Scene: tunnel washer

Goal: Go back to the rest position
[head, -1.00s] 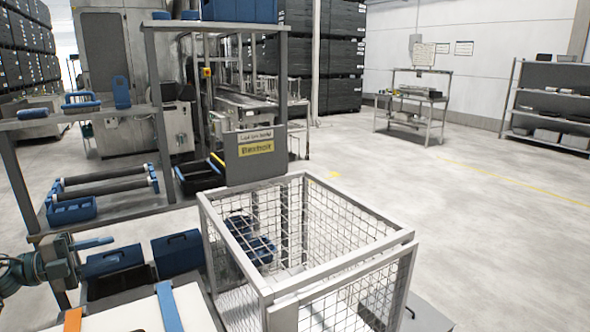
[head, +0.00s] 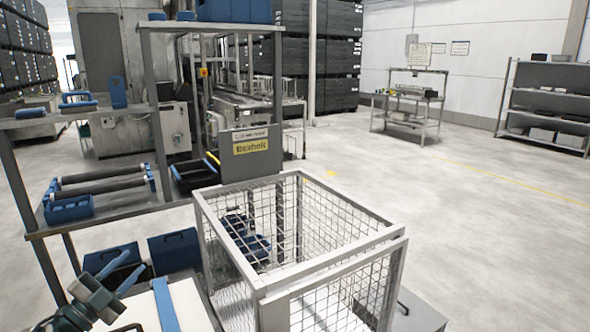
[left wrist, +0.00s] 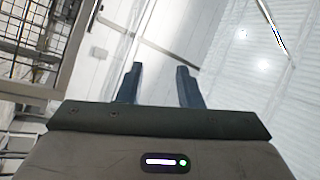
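My left gripper (head: 133,262) is at the lower left of the head view, with its two blue fingers spread and pointing up to the right. In the left wrist view the two fingers (left wrist: 160,70) stand apart with nothing between them. The gripper is left of the wire-mesh cage (head: 335,264) and apart from it. Blue parts (head: 253,248) lie inside the cage, partly hidden by the mesh. My right gripper is not in view.
A grey shelf rack (head: 120,213) with blue parts and dark rollers stands at left, close to my left arm. Blue boxes (head: 174,250) sit below it. A white surface with a blue strip (head: 165,305) is at the bottom. The floor (head: 440,240) at right is clear.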

